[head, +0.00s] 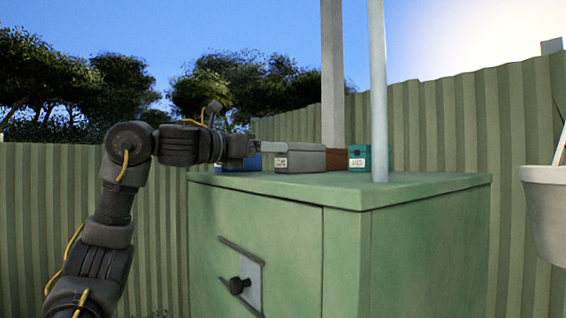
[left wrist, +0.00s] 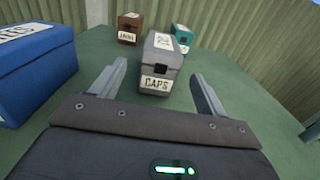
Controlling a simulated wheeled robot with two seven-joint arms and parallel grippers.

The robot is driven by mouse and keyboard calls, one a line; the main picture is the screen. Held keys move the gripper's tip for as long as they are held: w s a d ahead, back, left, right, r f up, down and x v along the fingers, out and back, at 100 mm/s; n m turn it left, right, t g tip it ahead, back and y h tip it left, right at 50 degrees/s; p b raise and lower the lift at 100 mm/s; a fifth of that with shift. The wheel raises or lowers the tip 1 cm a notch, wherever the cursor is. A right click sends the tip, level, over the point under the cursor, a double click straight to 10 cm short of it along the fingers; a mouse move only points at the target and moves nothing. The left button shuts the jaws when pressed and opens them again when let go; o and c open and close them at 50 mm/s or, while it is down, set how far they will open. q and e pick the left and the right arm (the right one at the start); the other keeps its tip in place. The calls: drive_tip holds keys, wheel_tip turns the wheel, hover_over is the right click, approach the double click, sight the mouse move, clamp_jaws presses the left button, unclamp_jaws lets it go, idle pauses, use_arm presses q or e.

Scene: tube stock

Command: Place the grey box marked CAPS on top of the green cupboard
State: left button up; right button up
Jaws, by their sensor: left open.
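The grey box marked CAPS (left wrist: 158,68) stands upright on the green cupboard's top (left wrist: 250,105), its label facing my left gripper. The box also shows in the head view (head: 303,160), on the cupboard (head: 270,240). My left gripper (left wrist: 158,82) is open, with one finger to each side and the box in front of and between the fingertips. The fingers appear clear of the box. In the head view the left gripper (head: 262,148) reaches over the cupboard top from the left. My right gripper is in neither view.
On the cupboard top, a blue box (left wrist: 35,65) stands to the left, with a brown box (left wrist: 130,28) and a teal box (left wrist: 182,38) behind the grey one. A pale pole (head: 378,90) rises at the cupboard's front. A white pot (head: 546,205) hangs at right.

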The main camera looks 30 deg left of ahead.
use_arm(q)
drive_tip(key=shift+b+v, duration=0.4)
drive_tip(key=shift+v, duration=1.15)
drive_tip(key=shift+f, duration=0.1)
